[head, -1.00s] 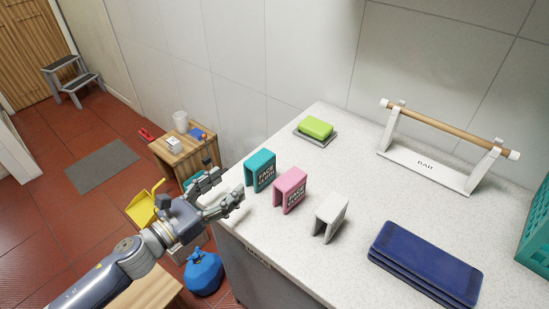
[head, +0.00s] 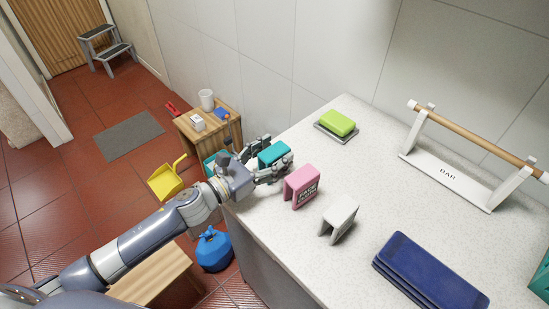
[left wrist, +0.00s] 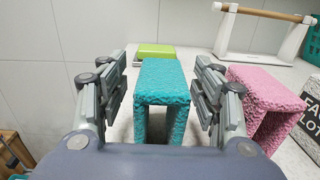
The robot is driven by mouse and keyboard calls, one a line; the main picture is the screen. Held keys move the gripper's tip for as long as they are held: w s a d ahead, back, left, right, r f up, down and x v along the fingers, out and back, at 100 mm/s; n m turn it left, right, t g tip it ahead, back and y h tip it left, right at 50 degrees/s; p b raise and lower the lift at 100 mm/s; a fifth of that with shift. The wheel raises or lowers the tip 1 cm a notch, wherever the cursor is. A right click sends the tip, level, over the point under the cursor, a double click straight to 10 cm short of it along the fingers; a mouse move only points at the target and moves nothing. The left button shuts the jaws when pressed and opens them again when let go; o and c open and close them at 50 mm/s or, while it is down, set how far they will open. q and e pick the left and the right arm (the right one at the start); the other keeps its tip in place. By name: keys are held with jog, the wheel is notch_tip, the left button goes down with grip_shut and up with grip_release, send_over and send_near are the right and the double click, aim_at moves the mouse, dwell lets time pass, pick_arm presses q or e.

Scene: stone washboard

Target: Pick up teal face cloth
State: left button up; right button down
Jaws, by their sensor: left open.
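The teal face cloth (head: 273,153) stands folded like an upside-down U on the pale speckled counter. In the left wrist view the teal cloth (left wrist: 163,86) stands upright between my fingers, with a gap on each side. My left gripper (head: 275,160) is open around it, one finger pad on either side; in the left wrist view the gripper (left wrist: 163,100) shows both pads apart from the cloth. In the head view the fingers hide part of the cloth. My right gripper is not in view.
A pink face cloth (head: 302,187) stands close on the right, then a white one (head: 339,219). A green soap bar (head: 338,122) sits behind on a dish. A wooden bar stand (head: 455,177) and dark blue folded towels (head: 430,270) are farther right. The counter's left edge is close.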

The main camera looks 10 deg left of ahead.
aim_at(286, 146)
pick_arm(q)
jog(key=p+x, duration=0.1)
jog(key=x, duration=0.2)
jog(key=shift+w+d+r, duration=0.15)
jog(key=shift+w+r, duration=0.05)
jog(key=shift+w, duration=0.05)
jog(key=shift+w+d+f, duration=0.15)
jog(key=shift+w+d, duration=0.15)
jog(key=shift+w, duration=0.05)
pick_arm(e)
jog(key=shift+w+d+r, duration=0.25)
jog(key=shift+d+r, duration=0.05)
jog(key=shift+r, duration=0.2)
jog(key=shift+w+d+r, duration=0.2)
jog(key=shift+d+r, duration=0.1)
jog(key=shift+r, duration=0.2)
pick_arm(q)
jog(key=shift+c, duration=1.1)
jog(key=c, duration=1)
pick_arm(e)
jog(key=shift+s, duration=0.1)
